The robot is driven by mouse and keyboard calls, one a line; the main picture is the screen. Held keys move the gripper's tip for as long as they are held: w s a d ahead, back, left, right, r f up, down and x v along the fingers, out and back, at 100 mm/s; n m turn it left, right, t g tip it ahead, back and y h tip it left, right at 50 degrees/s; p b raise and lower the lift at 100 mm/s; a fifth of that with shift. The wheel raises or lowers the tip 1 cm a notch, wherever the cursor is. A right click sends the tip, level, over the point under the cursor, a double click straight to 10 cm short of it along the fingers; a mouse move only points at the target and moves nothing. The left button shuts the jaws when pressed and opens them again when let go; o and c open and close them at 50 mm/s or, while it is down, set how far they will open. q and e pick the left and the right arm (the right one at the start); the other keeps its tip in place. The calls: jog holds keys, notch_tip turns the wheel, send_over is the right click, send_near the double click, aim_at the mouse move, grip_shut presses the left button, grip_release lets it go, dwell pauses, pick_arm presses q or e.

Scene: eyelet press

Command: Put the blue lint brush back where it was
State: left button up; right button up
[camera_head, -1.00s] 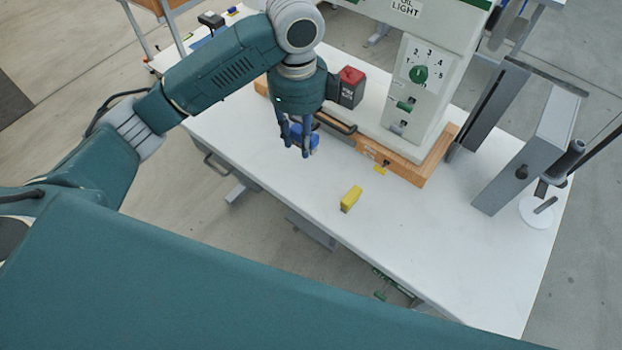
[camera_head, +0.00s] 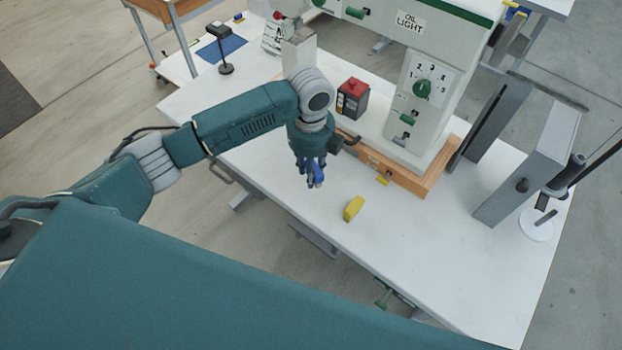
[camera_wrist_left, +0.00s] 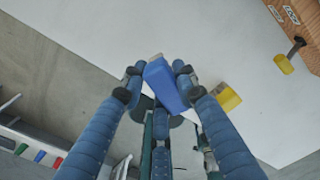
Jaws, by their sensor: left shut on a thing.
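The blue lint brush (camera_wrist_left: 165,82) is between the fingertips of my left gripper (camera_wrist_left: 158,85) in the left wrist view, with a pale end pointing away from the gripper. In the head view my left gripper (camera_head: 312,178) points down over the white table near its front edge, and the blue brush (camera_head: 317,174) is mostly hidden by the fingers. I cannot tell how far the brush is above the table. My right gripper is in neither view.
A yellow block (camera_head: 353,208) lies on the white table (camera_head: 420,260), right of the gripper; it also shows in the wrist view (camera_wrist_left: 226,97). The press (camera_head: 425,90) stands on a wooden base (camera_head: 400,175) behind. A red and black box (camera_head: 352,98) stands beside the press. Grey uprights (camera_head: 535,165) stand at right.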

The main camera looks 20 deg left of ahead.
pick_arm(q)
jog(key=shift+f, duration=0.75)
notch_tip(320, 180, down, 3)
jog(key=shift+f+p, duration=0.2)
jog(key=shift+p, duration=0.1)
jog(key=shift+f, duration=0.2)
jog(key=shift+f, duration=0.15)
jog(key=o, duration=1)
